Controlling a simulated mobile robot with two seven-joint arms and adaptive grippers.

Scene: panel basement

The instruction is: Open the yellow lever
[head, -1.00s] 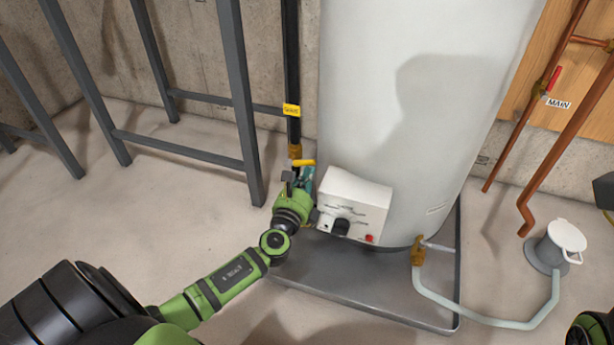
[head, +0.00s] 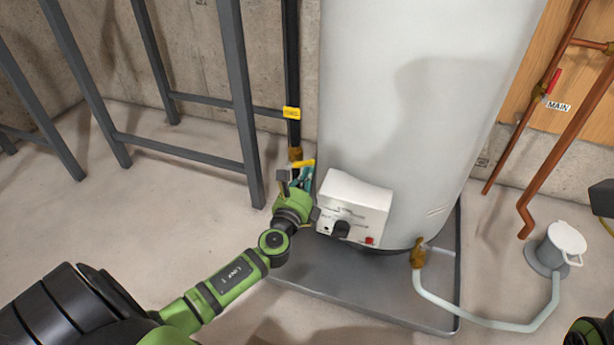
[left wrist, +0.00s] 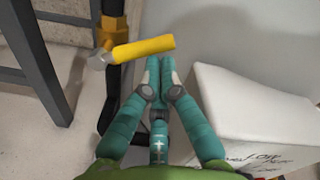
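The yellow lever (head: 302,163) sits on a brass valve on the black gas pipe, left of the water heater. In the left wrist view the yellow lever (left wrist: 144,48) sticks out to the right from the valve, across the pipe, tilted slightly up. My left gripper (left wrist: 160,62) has its teal fingertips together, just below and beside the lever's free end. No thing shows between the fingers. In the head view my left gripper (head: 300,178) is partly hidden behind its own wrist, close to the lever.
The white control box (head: 353,208) of the grey heater tank (head: 410,120) is close on the gripper's right. A dark metal frame (head: 245,110) stands to the left. A drain pan (head: 370,292) lies below. A red-handled valve (head: 552,80) is at far right.

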